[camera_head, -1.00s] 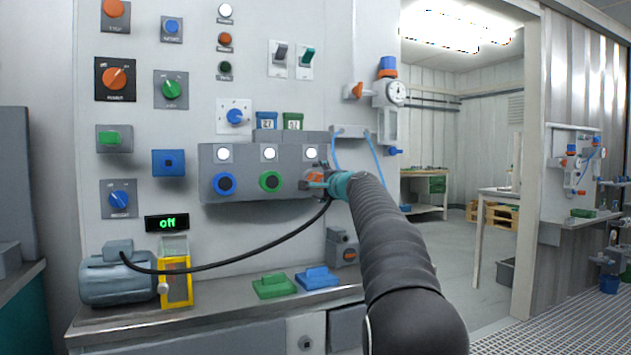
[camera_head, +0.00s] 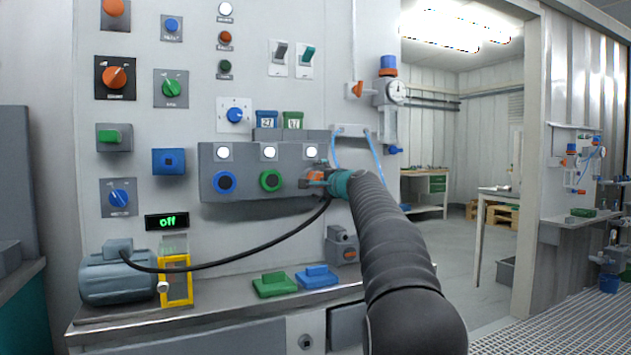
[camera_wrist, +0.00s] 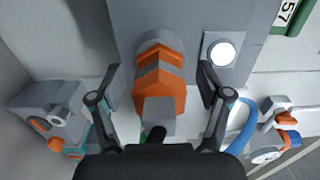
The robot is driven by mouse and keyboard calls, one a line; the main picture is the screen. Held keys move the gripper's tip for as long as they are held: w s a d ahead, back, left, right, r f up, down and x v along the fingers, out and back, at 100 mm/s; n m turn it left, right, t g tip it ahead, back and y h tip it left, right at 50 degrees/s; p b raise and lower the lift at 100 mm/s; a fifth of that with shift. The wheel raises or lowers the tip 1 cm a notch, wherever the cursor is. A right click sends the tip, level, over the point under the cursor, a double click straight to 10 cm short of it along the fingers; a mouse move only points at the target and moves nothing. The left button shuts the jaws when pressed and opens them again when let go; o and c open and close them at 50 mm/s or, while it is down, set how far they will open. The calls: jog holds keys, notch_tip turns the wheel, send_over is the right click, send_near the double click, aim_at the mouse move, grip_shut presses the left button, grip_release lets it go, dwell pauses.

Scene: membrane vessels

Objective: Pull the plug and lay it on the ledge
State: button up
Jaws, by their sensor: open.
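The orange and grey plug (camera_wrist: 160,85) sits in the rightmost socket of the grey socket box (camera_head: 232,190) on the wall panel. In the head view the plug (camera_head: 315,177) is partly hidden by my gripper (camera_head: 322,184). A black cable (camera_head: 250,254) runs from it down to the grey motor (camera_head: 118,277) on the ledge (camera_head: 225,302). In the wrist view my gripper (camera_wrist: 160,92) is open, with one finger on each side of the plug and a visible gap on both sides.
A green block (camera_head: 274,285) and a blue block (camera_head: 316,277) lie on the ledge below the socket box. A yellow frame (camera_head: 176,281) stands beside the motor. A lit display (camera_head: 167,222) reads "off". Bare ledge shows between the yellow frame and the green block.

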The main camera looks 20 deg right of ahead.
grip_shut()
jog(key=shift+s, duration=0.1)
jog(key=s+b, duration=0.4)
jog(key=s, duration=0.2)
jog(key=shift+d, duration=0.1)
dwell(1.2)
dwell(0.6)
